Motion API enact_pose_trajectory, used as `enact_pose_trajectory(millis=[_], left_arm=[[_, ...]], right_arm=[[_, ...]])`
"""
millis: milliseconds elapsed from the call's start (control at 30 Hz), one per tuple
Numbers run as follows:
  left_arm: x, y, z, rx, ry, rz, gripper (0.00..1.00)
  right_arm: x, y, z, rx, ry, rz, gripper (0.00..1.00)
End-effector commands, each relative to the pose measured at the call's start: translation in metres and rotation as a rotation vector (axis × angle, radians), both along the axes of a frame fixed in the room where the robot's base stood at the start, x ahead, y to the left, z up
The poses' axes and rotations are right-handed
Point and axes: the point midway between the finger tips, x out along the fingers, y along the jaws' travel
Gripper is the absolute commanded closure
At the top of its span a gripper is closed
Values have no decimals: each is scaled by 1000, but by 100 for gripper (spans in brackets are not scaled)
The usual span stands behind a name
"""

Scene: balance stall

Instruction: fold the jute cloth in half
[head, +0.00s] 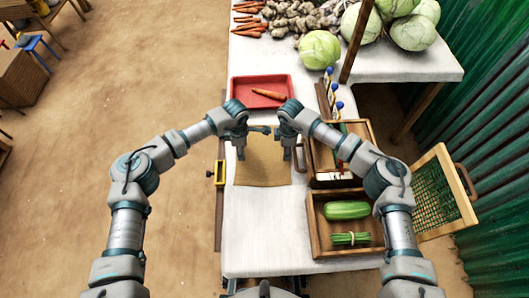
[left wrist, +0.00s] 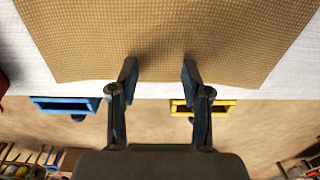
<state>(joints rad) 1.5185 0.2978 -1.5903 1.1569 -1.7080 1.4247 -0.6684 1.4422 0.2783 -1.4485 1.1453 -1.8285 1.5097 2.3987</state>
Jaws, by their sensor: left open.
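The jute cloth (head: 262,172) is a tan woven piece lying flat on the white table, and its upper part is partly covered by my arms in the head view. In the left wrist view, the cloth (left wrist: 165,30) fills the top, with one straight edge running near the fingertips. My left gripper (left wrist: 160,70) is open and empty, its two fingertips apart over that edge; I cannot tell whether they touch it. In the head view my left gripper (head: 241,153) is over the cloth's upper left. My right gripper (head: 287,154) is over its upper right; its jaws are too small to read.
A red tray (head: 236,88) with a carrot lies beyond the cloth. Wooden crates (head: 313,225) stand to the right, one holding a green vegetable and a tied bundle. A yellow frame (head: 219,173) sits at the table's left edge. Bare table (head: 262,240) lies nearer me.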

Motion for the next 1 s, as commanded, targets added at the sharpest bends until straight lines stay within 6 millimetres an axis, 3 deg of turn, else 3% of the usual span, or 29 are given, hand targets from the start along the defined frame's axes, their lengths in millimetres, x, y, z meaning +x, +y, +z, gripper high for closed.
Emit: enact_pose_trajectory(millis=[167,567,1000], left_arm=[[0,-1,-5,2,4,1,52],[0,-4,-6,7,6,1,100],[0,-1,-8,5,8,2,100]], right_arm=[[0,0,-5,2,3,1,52],[0,-4,-6,6,5,0,100],[0,-2,-9,2,8,1,100]])
